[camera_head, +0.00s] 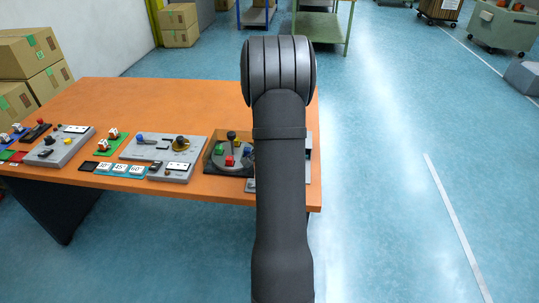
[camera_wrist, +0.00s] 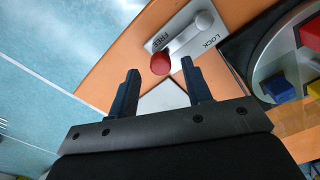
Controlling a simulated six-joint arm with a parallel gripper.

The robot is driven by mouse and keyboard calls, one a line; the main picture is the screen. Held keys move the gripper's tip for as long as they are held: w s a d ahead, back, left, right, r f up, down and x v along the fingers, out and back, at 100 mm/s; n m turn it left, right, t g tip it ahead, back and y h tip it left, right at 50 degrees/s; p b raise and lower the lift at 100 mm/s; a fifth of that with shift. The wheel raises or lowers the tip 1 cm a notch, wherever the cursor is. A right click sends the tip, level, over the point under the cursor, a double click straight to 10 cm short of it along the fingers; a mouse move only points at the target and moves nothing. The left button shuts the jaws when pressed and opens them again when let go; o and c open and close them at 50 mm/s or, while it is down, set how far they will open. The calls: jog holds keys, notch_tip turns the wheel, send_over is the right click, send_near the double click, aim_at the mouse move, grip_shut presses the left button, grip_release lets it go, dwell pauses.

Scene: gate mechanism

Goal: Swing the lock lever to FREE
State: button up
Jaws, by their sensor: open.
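The lock lever (camera_wrist: 181,42) shows in the wrist view as a grey bar with a red ball knob (camera_wrist: 160,63). It runs from a round pivot at the upper right down to the knob, between the printed words FREE and LOCK on a pale plate (camera_wrist: 155,43). My gripper (camera_wrist: 160,67) is open, with one dark finger on each side of the knob in the picture. The knob appears just beyond the fingertips; I cannot tell its depth or any contact. In the head view my arm hides the lever and my gripper.
A round grey turntable (camera_head: 235,153) with red, green and blue blocks stands beside the lever plate. More control panels (camera_head: 165,148) and small blocks line the orange table (camera_head: 180,100) to the left. The table's right edge is close, with open floor beyond.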

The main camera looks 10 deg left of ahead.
notch_tip(320, 180, up, 16)
jog(key=shift+f, duration=0.2)
jog(key=shift+f, duration=0.1)
dwell(0.3)
notch_tip(320, 180, down, 17)
jog(key=shift+f, duration=0.15)
dwell(0.5)
